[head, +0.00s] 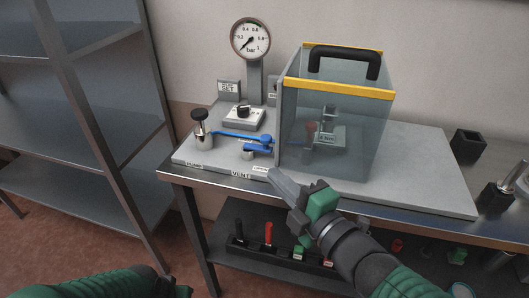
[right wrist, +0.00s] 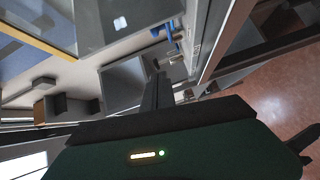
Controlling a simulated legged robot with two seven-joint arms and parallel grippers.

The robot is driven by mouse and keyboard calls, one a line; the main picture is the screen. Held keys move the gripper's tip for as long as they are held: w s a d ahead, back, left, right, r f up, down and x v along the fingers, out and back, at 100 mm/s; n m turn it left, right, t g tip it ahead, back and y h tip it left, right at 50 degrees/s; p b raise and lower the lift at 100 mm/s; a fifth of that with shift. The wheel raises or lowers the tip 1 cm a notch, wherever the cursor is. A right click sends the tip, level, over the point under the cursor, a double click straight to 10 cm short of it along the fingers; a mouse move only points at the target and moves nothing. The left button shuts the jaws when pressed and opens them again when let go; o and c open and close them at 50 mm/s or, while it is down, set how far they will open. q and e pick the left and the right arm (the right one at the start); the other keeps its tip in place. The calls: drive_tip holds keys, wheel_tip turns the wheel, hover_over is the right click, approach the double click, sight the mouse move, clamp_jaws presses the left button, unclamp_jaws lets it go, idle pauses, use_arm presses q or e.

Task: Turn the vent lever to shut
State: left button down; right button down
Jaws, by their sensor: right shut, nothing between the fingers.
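A short blue lever (head: 258,149) sits on a small round valve body on the grey base plate, behind the front label VENT (head: 241,174). A longer blue lever (head: 238,136) lies just behind it, running left to right. Blue lever parts also show at the top of the right wrist view (right wrist: 168,28), too small to tell apart. My right gripper (head: 274,177) is shut and empty at the front edge of the plate, in front and to the right of the short lever, apart from it.
A clear box (head: 335,125) with yellow edging and black handle stands right of the levers. A black-capped pump knob (head: 200,128) and a gauge (head: 250,39) stand left and behind. A metal shelf (head: 75,180) is at left; the plate's right part is clear.

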sight(267, 147)
drive_tip(key=p+x, duration=0.1)
drive_tip(key=x, duration=0.9)
drive_tip(key=shift+w+a+f+p, duration=0.15)
drive_tip(key=shift+a+f+p, duration=0.05)
drive_tip(key=shift+p, duration=0.15)
drive_tip(key=shift+w+d+f, duration=0.15)
drive_tip(key=shift+w+d, duration=0.8)
drive_tip(key=shift+d, duration=0.15)
drive_tip(key=shift+w+d, duration=0.35)
drive_tip(key=shift+d, duration=0.15)
drive_tip(key=shift+w+d+f+b, duration=0.1)
drive_tip(key=shift+w+d+b, duration=0.15)
drive_tip(key=shift+b, duration=0.1)
